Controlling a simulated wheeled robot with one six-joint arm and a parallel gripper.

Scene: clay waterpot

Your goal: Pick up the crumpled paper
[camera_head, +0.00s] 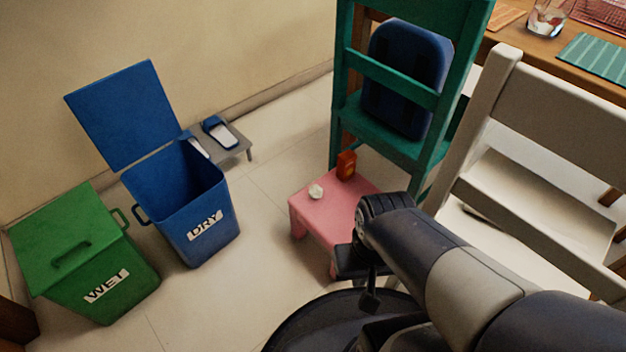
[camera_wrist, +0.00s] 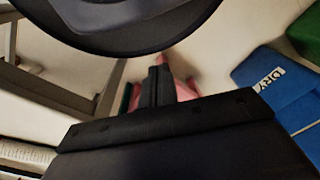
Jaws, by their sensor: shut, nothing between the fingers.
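The crumpled paper (camera_head: 316,191), a small white ball, lies on top of a low pink stool (camera_head: 306,212) near its left back corner. My gripper (camera_head: 370,299) hangs in front of the stool, lower in the picture and to the right of the paper, clear of it. In the wrist view the dark fingers of my gripper (camera_wrist: 160,70) are together and empty, with part of the pink stool (camera_wrist: 184,91) showing behind them. The paper does not show in the wrist view. My arm hides the right front part of the stool.
An orange-brown box (camera_head: 346,166) stands on the stool behind the paper. An open blue DRY bin (camera_head: 215,205) and closed green WET bin (camera_head: 90,260) stand at left. A green chair (camera_head: 387,140) and white chair (camera_head: 550,110) crowd the right. Floor between bin and stool is clear.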

